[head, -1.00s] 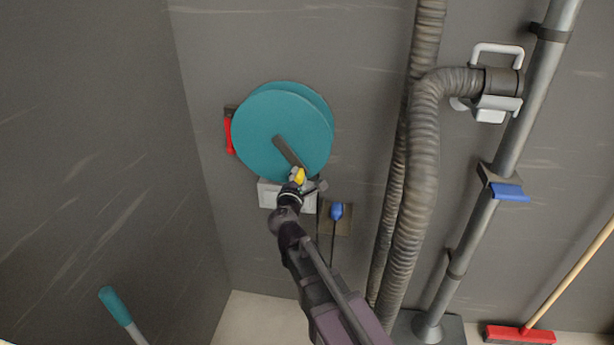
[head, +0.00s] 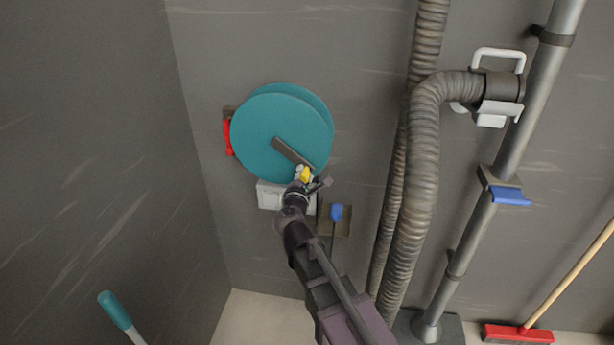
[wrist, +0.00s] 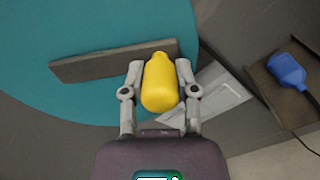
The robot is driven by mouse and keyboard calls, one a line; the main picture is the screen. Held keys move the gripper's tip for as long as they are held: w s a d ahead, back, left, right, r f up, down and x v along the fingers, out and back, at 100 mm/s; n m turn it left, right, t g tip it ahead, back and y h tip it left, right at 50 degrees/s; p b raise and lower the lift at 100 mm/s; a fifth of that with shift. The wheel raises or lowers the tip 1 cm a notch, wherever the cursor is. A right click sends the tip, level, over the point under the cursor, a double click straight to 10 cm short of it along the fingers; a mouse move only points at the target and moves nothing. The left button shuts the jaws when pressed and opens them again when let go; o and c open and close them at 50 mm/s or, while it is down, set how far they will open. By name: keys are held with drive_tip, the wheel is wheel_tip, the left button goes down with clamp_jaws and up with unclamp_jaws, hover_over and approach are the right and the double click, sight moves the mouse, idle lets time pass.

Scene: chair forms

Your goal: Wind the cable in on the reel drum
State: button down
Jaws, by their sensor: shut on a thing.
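The teal reel drum (head: 268,125) is mounted on the grey wall, and its round face also fills the left of the wrist view (wrist: 60,30). A dark crank arm (head: 290,151) runs from its centre down and right; it also shows in the wrist view (wrist: 90,66). A yellow handle (wrist: 160,84) sits at the crank's outer end. My gripper (head: 304,175) is shut on the yellow handle, with one finger on each side in the wrist view (wrist: 158,82). No loose cable on the drum's face is visible; the drum's rim side is mostly hidden.
A white wall box (head: 270,195) is below the drum. A blue plug (head: 336,212) on a brown plate is to its right, with a dark cable hanging down. A red lever (head: 228,137) is left of the drum. A thick ribbed hose (head: 424,160) and a grey pipe run further right.

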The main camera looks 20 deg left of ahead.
drive_tip(key=shift+d, duration=0.1)
drive_tip(key=shift+c, duration=2)
unclamp_jaws()
drive_tip(key=s+d, duration=0.1)
drive_tip(key=s, duration=1.1)
drive_tip(key=shift+d, duration=0.15)
drive_tip(key=shift+w, duration=0.1)
drive_tip(key=shift+o, duration=1.3)
